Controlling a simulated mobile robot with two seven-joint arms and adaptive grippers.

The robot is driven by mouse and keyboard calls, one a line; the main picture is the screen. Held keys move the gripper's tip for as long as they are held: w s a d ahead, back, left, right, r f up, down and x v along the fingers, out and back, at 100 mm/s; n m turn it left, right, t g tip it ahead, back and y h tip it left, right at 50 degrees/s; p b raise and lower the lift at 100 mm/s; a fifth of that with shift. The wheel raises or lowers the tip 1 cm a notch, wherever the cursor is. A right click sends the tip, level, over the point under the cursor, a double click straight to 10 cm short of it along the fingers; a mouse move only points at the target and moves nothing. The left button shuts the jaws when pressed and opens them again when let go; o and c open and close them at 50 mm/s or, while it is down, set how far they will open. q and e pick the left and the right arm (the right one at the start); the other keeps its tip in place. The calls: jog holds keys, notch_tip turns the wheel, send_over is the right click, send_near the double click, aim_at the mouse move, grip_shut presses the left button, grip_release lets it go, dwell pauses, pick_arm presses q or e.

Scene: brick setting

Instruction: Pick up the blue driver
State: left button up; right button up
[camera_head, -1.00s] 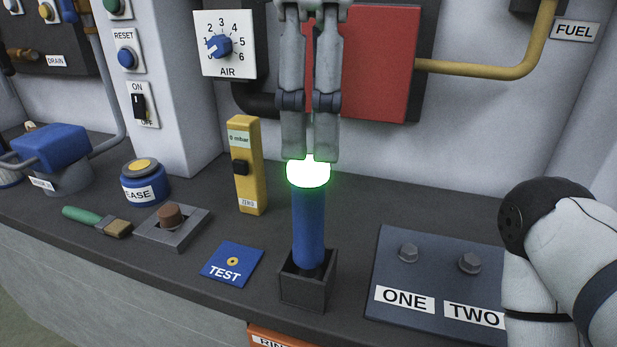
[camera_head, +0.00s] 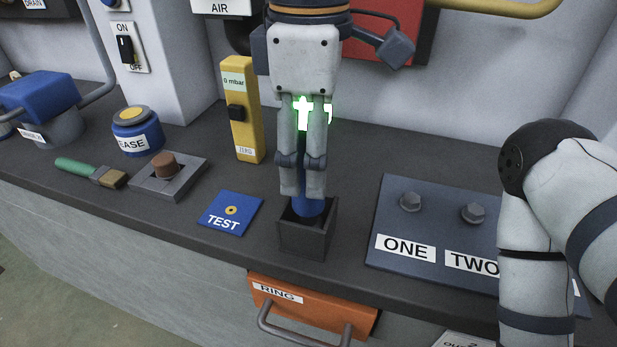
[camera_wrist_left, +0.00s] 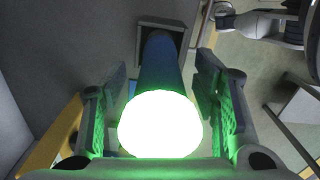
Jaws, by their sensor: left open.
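The blue driver (camera_head: 308,206) stands upright in a dark square holder (camera_head: 304,238) on the bench. Its top glows bright green-white and shows between and behind my gripper's fingers. My left gripper (camera_head: 302,190) points down over the driver, with its fingertips low on the handle just above the holder. In the left wrist view the driver (camera_wrist_left: 160,68) lies between the two open fingers (camera_wrist_left: 163,95), with gaps on both sides, and its glowing end is close to the palm. The fingers hide much of the handle in the head view. My right gripper is out of view.
A yellow gauge (camera_head: 241,108) and a blue TEST plate (camera_head: 231,213) stand left of the holder. A plate with bolts labelled ONE and TWO (camera_head: 388,219) is at the right. An orange RING drawer (camera_head: 318,308) is below the bench edge. My other arm is at the right.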

pick_arm(q)
jog(key=shift+r, duration=0.1)
grip_shut()
